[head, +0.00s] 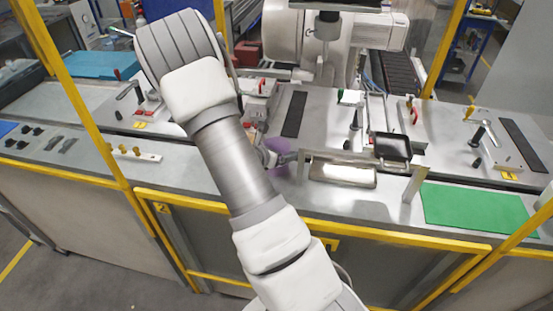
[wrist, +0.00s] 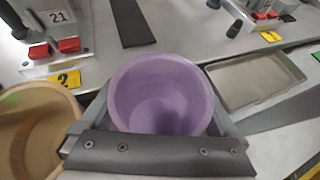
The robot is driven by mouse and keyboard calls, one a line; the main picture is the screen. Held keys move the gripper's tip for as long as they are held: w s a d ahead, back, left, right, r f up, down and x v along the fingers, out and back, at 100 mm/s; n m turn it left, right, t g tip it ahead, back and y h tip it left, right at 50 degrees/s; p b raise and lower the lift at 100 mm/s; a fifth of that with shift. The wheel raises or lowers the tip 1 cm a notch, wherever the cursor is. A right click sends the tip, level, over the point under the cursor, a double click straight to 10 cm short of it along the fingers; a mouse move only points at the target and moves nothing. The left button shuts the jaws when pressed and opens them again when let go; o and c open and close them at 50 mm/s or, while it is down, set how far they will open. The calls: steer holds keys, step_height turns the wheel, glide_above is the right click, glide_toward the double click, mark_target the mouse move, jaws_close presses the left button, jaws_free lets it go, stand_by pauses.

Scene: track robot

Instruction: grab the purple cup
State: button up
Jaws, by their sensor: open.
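The purple cup (wrist: 162,92) fills the middle of the wrist view, seen from above with its round opening up. My gripper (wrist: 157,82) is open, with one finger on the left and one on the right of the cup. The dark bar of my gripper hides the cup's near lower part. I cannot tell whether the fingers touch the cup. In the head view a small part of the purple cup (head: 279,150) shows beside my arm, which hides the rest.
A tan bowl (wrist: 38,132) stands close on the left in the wrist view. A grey metal tray (wrist: 252,80) lies close on the right. A green mat (head: 478,207) lies further right in the head view. A yellow frame edges the bench.

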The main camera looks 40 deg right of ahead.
steer(key=c, duration=1)
steer(key=shift+r, duration=0.1)
